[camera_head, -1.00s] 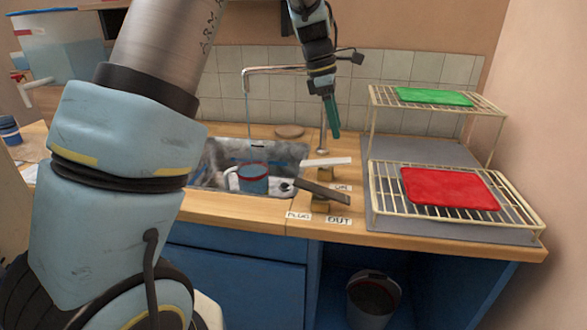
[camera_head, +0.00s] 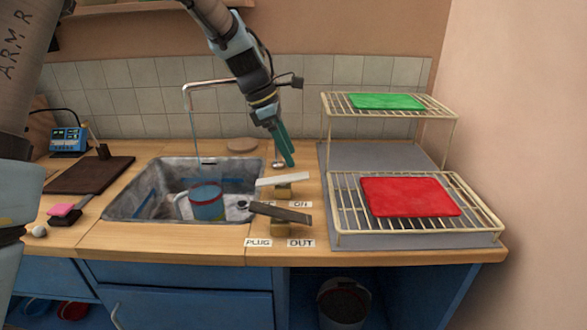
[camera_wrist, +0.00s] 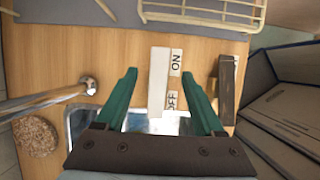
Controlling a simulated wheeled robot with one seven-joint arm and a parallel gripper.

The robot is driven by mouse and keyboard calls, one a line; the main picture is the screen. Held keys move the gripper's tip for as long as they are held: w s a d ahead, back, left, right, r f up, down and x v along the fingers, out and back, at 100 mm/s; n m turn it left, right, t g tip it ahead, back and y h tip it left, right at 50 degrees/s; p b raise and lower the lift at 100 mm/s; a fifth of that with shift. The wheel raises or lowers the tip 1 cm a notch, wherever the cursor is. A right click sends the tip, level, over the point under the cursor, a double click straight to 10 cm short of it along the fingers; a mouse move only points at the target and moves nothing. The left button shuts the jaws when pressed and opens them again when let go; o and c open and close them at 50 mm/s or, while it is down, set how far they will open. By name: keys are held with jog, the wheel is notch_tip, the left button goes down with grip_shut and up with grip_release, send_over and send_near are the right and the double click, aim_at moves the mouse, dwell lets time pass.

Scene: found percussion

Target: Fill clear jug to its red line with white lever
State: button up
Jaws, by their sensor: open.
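The clear jug (camera_head: 207,204) stands in the sink, with a red line around its upper part and bluish content; its exact level is too small to tell. A thin stream falls from the tap (camera_head: 205,86) toward the jug. The white lever (camera_head: 283,180) sits on a small block right of the sink, one end raised. In the wrist view the white lever (camera_wrist: 158,82) lies beside ON and OFF labels. My gripper (camera_head: 287,163) is just above it, green fingers pointing down. In the wrist view my gripper (camera_wrist: 160,76) is open, with a finger on each side of the lever.
A dark lever (camera_head: 281,213) with PLUG and OUT labels is close in front of the white one. A wire rack (camera_head: 338,215) with red and green cloths stands right. A round brown pad (camera_head: 242,144) lies behind the sink. A bin (camera_head: 343,303) stands below the counter.

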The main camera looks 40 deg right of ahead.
aim_at(300, 175)
jog(key=p+x, duration=0.1)
jog(key=x, duration=0.5)
jog(key=shift+s+d+f, duration=0.1)
jog(key=shift+f, duration=0.15)
grip_shut()
dwell(0.3)
